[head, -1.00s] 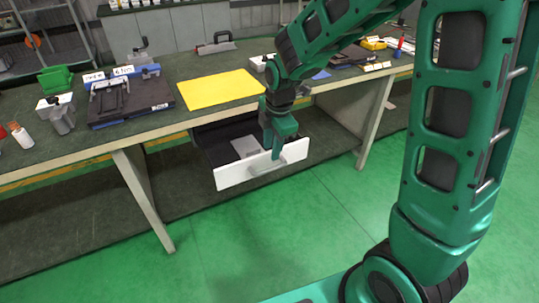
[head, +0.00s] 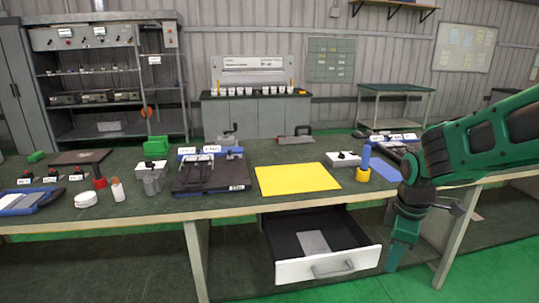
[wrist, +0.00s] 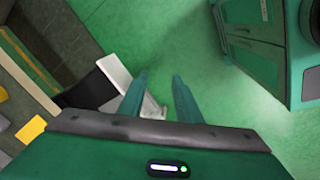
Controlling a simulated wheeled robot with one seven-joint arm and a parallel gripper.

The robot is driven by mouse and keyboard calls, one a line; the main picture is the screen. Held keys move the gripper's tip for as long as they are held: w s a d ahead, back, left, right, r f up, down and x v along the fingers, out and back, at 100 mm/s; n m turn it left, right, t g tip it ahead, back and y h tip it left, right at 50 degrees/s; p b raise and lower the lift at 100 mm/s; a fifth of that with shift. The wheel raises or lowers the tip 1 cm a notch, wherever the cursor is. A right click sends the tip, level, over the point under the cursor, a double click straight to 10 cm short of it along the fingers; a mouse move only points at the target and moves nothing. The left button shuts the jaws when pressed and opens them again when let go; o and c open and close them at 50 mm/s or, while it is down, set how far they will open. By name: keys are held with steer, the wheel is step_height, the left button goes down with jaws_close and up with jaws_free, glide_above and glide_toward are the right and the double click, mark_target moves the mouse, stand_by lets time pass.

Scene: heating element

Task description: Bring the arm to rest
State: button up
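My arm (head: 480,140) reaches in from the right side of the head view, with the forearm raised and the wrist bent down. My gripper (head: 395,262) points down, just right of the open drawer and in front of the bench. In the wrist view my gripper's two fingers (wrist: 160,92) stand apart with nothing held between them, over green floor. The open drawer (head: 328,266) has a white front and a grey handle. A flat light-grey piece (head: 313,242) lies in it. The drawer's white front also shows left of the fingers in the wrist view (wrist: 112,70).
The workbench (head: 262,205) runs across the view, with a yellow sheet (head: 297,179), a dark device (head: 210,170) and a blue-and-yellow tool (head: 363,165) on top. A bench leg (head: 455,240) stands right of my gripper. A green cabinet (wrist: 258,45) is at upper right in the wrist view.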

steer(key=s+d+r+m+g, duration=0.1)
steer(key=s+d+m, duration=0.3)
steer(key=s+m, duration=0.5)
steer(key=s+d+r+m, duration=0.2)
steer(key=s+d+m, duration=0.3)
steer(key=s+m, duration=0.4)
steer(key=s, duration=0.3)
steer(key=shift+s+r+g+y, duration=0.25)
steer(key=shift+s+g+y, duration=0.05)
steer(key=shift+s+g, duration=0.1)
steer(key=shift+w, duration=0.1)
steer(key=shift+w+f, duration=0.25)
steer(key=shift+w, duration=0.4)
